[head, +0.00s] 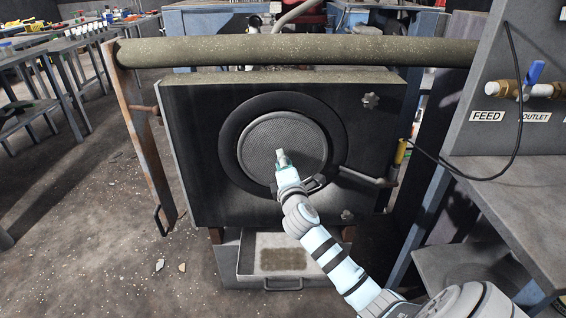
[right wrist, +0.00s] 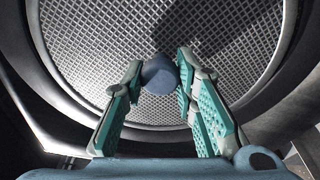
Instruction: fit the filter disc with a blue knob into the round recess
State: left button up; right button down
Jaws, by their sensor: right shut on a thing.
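The filter disc (head: 265,140) is a grey mesh disc inside the dark ring of the round recess (head: 228,145) on the black machine front. In the right wrist view the disc's mesh (right wrist: 90,60) fills most of the picture, with the recess rim (right wrist: 295,60) curving around it. The blue knob (right wrist: 160,75) stands at the disc's middle, between the fingertips of my right gripper (right wrist: 158,80). My right gripper (head: 283,160) is shut on the knob and hides it in the head view. Whether the disc is fully flush cannot be told. My left gripper is not in view.
A thick horizontal roll (head: 300,50) runs above the machine. A tray (head: 285,268) sits below. A rusty hinged frame (head: 140,140) is at left.

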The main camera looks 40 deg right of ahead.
jog(key=shift+p+x, duration=0.35)
jog(key=shift+x, duration=0.9)
dwell(1.8)
jog(key=c, duration=1.2)
grip_release()
jog(key=shift+s+d, duration=0.1)
jog(key=shift+d, duration=0.1)
jog(key=v, duration=1.2)
jog(key=shift+r, duration=0.1)
